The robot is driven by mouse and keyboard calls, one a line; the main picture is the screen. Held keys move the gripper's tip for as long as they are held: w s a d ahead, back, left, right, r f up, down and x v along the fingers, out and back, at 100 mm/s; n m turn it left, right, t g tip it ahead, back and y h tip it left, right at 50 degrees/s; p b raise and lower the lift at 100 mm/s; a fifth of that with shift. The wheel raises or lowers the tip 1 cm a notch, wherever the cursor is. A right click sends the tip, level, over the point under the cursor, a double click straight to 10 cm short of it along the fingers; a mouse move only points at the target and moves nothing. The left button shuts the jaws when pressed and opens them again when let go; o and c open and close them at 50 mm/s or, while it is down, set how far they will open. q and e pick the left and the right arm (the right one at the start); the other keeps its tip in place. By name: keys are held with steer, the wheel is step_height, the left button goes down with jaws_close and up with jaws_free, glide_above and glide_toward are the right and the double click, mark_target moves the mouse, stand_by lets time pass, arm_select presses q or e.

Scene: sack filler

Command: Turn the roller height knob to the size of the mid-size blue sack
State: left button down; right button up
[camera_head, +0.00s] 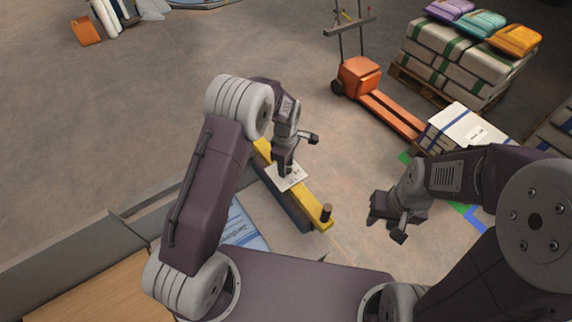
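A yellow bar (308,203) of the sack filler runs diagonally through the middle, with a white marked plate (293,178) on it. A dark upright cylinder (326,213) stands at the bar's near end. My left gripper (287,160) points down at the plate and covers part of it. Any knob under its fingers is hidden, and I cannot tell whether the fingers hold something. A pale sack with blue print (243,228) lies left of the bar, partly behind my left arm. My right gripper (387,222) is open and empty, right of the bar and apart from it.
An orange pallet truck (360,78) stands behind, its forks reaching toward white sacks (462,128). A loaded pallet (455,55) carries purple, teal and orange folded sacks at upper right. A wooden surface (105,292) is at lower left. Floor at upper left is mostly clear.

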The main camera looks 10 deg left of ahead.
arm_select(q)
steer(key=shift+m, duration=1.4)
steer(key=c, duration=0.9)
jaws_free()
steer(key=shift+o, duration=0.2)
step_height(320, 180, up, 9)
steer(key=b, duration=0.1)
steer(key=shift+r, duration=0.1)
